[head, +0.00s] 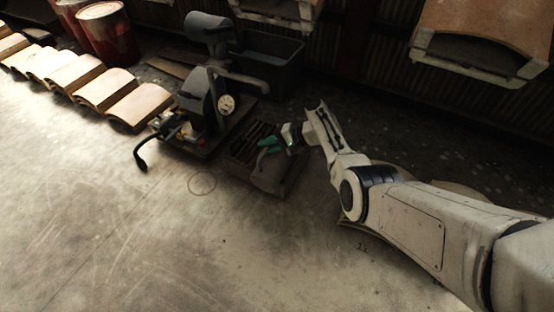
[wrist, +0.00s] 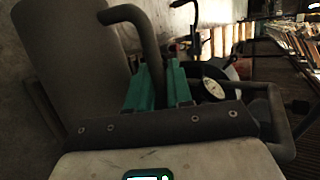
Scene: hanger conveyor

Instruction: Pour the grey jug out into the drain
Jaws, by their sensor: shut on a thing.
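The grey jug (head: 271,172) shows small in the head view, over the front of a low, dark, slatted square (head: 243,150) that looks like the drain. My gripper (head: 268,146), with green fingers, is just above the jug. In the wrist view the green fingers (wrist: 164,78) are shut around the curved handle of the jug (wrist: 70,65), whose broad grey body fills the upper left. The jug's mouth is hidden, and I cannot tell its exact tilt or whether anything runs out. I cannot tell whether it touches the slatted square.
A dark machine with a round dial (head: 226,104) stands left of the slatted square. A dark bin (head: 268,62) is behind it. A row of curved tiles (head: 138,106) and red drums (head: 107,33) are at the upper left. The floor in front is open, with a faint ring (head: 202,184).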

